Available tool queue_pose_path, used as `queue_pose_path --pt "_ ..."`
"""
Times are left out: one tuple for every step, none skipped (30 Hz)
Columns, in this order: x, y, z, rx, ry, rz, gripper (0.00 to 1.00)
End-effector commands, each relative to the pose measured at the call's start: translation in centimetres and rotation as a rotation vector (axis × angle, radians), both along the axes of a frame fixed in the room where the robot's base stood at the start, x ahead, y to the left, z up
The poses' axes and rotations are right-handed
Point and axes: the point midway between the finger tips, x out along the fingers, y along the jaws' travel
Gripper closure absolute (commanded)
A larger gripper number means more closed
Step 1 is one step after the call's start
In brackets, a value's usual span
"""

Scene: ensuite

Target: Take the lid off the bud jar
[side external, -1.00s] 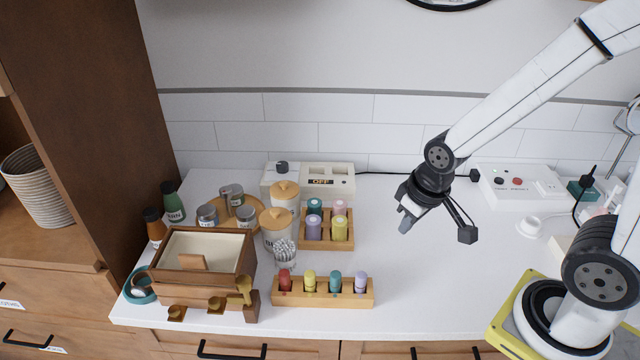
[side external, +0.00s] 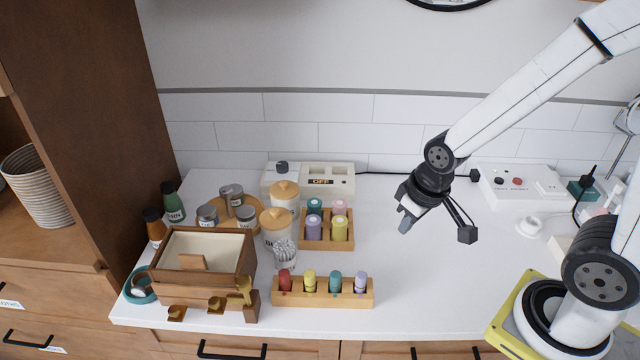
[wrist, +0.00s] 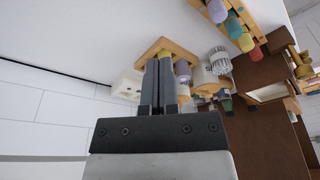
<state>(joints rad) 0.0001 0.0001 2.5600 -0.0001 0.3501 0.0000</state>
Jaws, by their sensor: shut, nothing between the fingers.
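Two white jars with tan wooden lids stand mid-left on the counter. The front one (side external: 272,238) has a dark label partly hidden by a cup of cotton buds (side external: 285,252); I cannot read it fully. Its round lid (side external: 277,217) sits on top. The rear jar (side external: 287,203) also has its lid (side external: 285,190) on. I cannot tell surely which is the bud jar. My gripper (side external: 404,225) is shut and empty, above the counter well right of both jars. In the wrist view its fingers (wrist: 158,82) are together, partly covering the view towards the jars.
A wooden rack with several coloured bottles (side external: 327,243) stands between the jars and my gripper. Another rack (side external: 323,299) is at the front. A wooden box (side external: 203,269) and dark-capped bottles (side external: 173,203) stand left. The counter (side external: 420,285) below my gripper is clear.

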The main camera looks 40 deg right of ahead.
Motion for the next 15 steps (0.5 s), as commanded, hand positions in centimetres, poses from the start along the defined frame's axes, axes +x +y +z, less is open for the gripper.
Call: queue_pose_path --pt "0.00 0.00 0.00 0.000 0.000 0.000 1.00" --pt "0.00 0.00 0.00 0.000 0.000 0.000 1.00" --pt "0.00 0.00 0.00 0.000 0.000 0.000 0.87" --pt "0.00 0.00 0.00 0.000 0.000 0.000 0.78" --pt "0.01 0.00 0.00 0.000 0.000 0.000 0.68" --pt "0.01 0.00 0.00 0.000 0.000 0.000 0.56" --pt "0.01 0.00 0.00 0.000 0.000 0.000 0.46" --pt "0.00 0.00 0.00 0.000 0.000 0.000 0.36" --pt "0.00 0.00 0.00 0.000 0.000 0.000 0.27" --pt "0.00 0.00 0.00 0.000 0.000 0.000 0.27" --pt "0.00 0.00 0.00 0.000 0.000 0.000 0.27" --pt "0.00 0.00 0.00 0.000 0.000 0.000 0.27" --pt "0.00 0.00 0.00 0.000 0.000 0.000 0.27" --pt "0.00 0.00 0.00 0.000 0.000 0.000 0.27" --pt "0.00 0.00 0.00 0.000 0.000 0.000 0.27"
